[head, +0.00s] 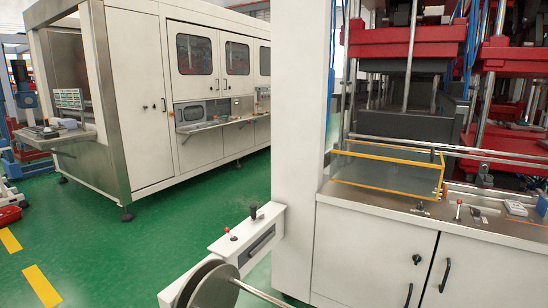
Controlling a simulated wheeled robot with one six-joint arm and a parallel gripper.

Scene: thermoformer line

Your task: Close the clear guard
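The clear guard (388,176) is a see-through panelled box shape with yellow-orange edges, at the right of the head view. It sits low at the front of the machine's opening, just above the steel ledge. Above it the opening shows uncovered, with the dark block (407,128) and red press plates (400,38) behind. I cannot tell whether the guard slides or hinges. No handle on it is clear to see. My gripper is not in view.
White cabinet doors (372,258) with dark handles are below the steel ledge (385,207). A white bracket (247,240) with a reel (208,285) juts into the foreground.

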